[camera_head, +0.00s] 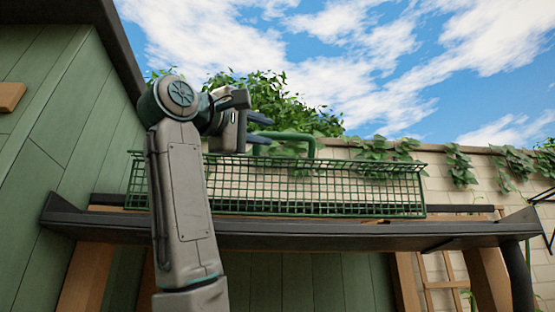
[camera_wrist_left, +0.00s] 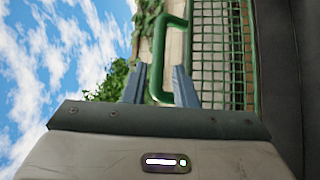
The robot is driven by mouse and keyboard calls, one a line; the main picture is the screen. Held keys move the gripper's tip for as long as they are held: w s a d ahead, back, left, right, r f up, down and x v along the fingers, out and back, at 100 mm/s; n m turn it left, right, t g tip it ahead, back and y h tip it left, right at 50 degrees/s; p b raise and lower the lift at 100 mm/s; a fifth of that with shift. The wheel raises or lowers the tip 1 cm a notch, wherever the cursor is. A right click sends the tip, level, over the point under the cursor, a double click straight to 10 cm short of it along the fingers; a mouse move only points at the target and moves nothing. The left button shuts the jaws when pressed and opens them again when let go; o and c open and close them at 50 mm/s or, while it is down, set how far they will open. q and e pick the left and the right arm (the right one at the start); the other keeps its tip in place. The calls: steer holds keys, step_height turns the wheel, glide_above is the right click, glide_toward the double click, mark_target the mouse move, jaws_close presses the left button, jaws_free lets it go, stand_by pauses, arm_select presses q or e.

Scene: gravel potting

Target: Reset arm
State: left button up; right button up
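My left gripper (camera_head: 262,129) is raised above the left part of a green wire basket (camera_head: 330,188). Its two blue-grey fingers are spread apart, and in the left wrist view my gripper (camera_wrist_left: 160,84) shows a clear gap between them. The basket's green handle (camera_head: 295,136) rises at the fingertips. In the left wrist view the handle (camera_wrist_left: 158,50) lines up with the gap, and neither finger is closed on it. I cannot tell whether a finger touches it. My right gripper is out of view.
The basket stands on a dark shelf (camera_head: 300,236) against a green plank wall (camera_head: 60,130) at the left. A pale block wall (camera_head: 460,208) with ivy is behind. A wooden ladder-like frame (camera_head: 440,285) stands below at the right. The air above the basket's right side is clear.

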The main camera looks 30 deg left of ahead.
arm_select(q)
steer(key=shift+b+v, duration=0.35)
steer(key=shift+v, duration=0.8)
